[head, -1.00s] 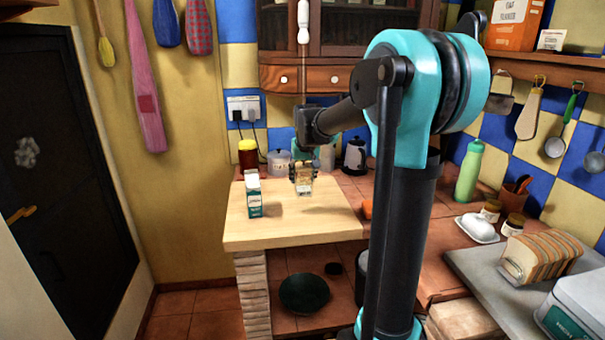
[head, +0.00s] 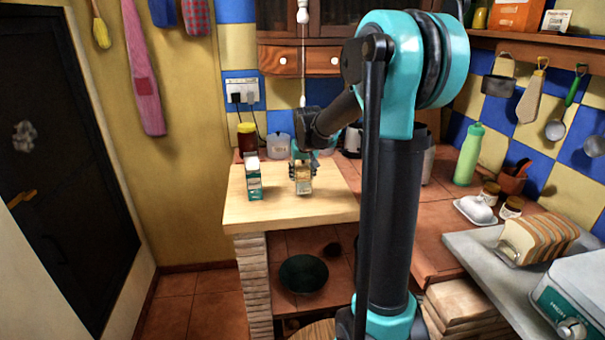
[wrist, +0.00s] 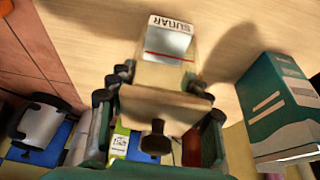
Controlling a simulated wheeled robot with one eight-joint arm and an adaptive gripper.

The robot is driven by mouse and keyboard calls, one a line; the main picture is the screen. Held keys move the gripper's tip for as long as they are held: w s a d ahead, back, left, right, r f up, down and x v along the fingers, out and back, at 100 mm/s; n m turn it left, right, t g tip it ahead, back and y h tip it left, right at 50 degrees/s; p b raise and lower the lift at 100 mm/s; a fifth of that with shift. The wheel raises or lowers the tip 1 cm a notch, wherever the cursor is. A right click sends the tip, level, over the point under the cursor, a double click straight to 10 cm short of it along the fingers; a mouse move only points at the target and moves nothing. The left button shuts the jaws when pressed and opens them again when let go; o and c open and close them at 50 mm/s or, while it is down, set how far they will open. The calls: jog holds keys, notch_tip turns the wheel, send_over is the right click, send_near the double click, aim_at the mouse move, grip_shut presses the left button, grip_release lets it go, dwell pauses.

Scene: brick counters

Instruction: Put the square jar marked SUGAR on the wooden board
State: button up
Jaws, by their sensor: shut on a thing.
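The square jar (head: 304,186) marked SUGAR is between the fingers of my gripper (head: 302,172), which is shut on it. In the wrist view the jar (wrist: 168,42) shows its SUGAR label against the pale wood, with the gripper's fingers (wrist: 160,90) on either side. The wooden board (head: 290,212) is the light slab on the left counter, and the jar is over it or on it. I cannot tell whether the jar's base touches the wood.
A green and white carton (head: 253,178) stands on the board left of the jar; it shows at right in the wrist view (wrist: 280,112). The board's front is clear.

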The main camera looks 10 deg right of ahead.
jog(key=shift+f, duration=0.55)
jog(key=o, duration=1.7)
jog(key=v, duration=1.2)
